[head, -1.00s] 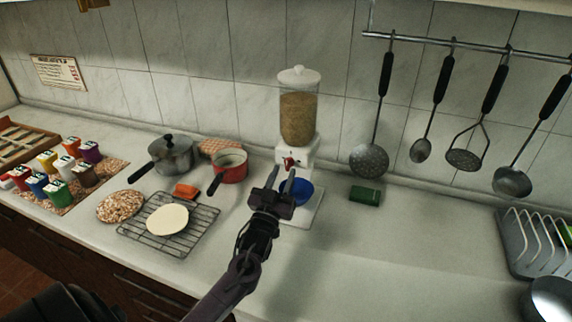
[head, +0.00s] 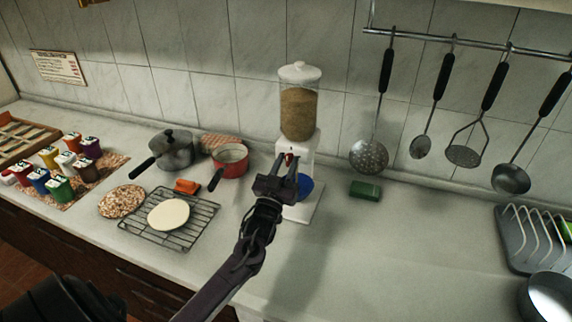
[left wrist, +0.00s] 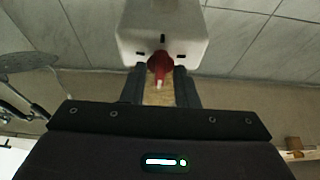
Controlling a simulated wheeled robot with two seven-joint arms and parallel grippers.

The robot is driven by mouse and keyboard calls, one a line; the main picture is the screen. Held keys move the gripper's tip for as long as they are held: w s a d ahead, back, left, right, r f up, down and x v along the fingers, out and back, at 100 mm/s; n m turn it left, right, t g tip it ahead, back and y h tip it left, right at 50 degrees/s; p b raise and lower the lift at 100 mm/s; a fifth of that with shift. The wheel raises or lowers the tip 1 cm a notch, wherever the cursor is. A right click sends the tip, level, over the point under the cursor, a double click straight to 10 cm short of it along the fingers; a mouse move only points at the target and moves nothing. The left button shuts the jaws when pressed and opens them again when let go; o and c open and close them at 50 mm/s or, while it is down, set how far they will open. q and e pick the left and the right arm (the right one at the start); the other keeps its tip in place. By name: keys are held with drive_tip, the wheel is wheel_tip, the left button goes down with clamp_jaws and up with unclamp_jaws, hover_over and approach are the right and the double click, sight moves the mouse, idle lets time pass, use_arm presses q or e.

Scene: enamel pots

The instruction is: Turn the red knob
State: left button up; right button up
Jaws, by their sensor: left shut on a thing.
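The red knob (head: 290,157) is on the front of the white dispenser (head: 312,146), which has a clear jar of grain on top. My left gripper (head: 287,166) is at the dispenser's front and partly covers the knob in the head view. In the left wrist view the knob (left wrist: 160,64) sits between the two fingers of my left gripper (left wrist: 160,78), which are shut on it. A pale mark shows on the knob. A blue bowl (head: 306,185) stands under the dispenser, partly hidden by my gripper. My right gripper is out of view.
A red pot (head: 231,161), a grey lidded pot (head: 172,150) and a wire rack (head: 196,226) with a flat pale disc are on the left. A green block (head: 365,191) lies to the right. Utensils hang from a wall rail (head: 470,43). The counter's right middle is clear.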

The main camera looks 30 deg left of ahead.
use_arm(q)
drive_tip(key=shift+m, duration=0.3)
drive_tip(key=m+h, duration=0.1)
drive_tip(key=m, duration=0.1)
drive_tip(key=m+h, duration=0.2)
drive_tip(key=m, duration=0.1)
drive_tip(key=shift+m, duration=0.3)
drive_tip(key=m+h, duration=0.2)
drive_tip(key=m, duration=0.2)
drive_tip(key=shift+a+m, duration=0.1)
drive_tip(key=shift+m, duration=0.3)
drive_tip(key=m+g+h, duration=0.1)
drive_tip(key=m, duration=0.2)
drive_tip(key=m+g+h+p, duration=0.1)
drive_tip(key=m, duration=0.2)
drive_tip(key=shift+r+m+p, duration=0.1)
drive_tip(key=shift+m+p, duration=0.2)
drive_tip(key=m+g+h, duration=0.1)
drive_tip(key=m, duration=0.1)
drive_tip(key=shift+m+p, duration=0.3)
drive_tip(key=shift+m, duration=0.1)
drive_tip(key=shift+m+g, duration=0.4)
drive_tip(key=shift+m, duration=0.2)
drive_tip(key=o, duration=0.6)
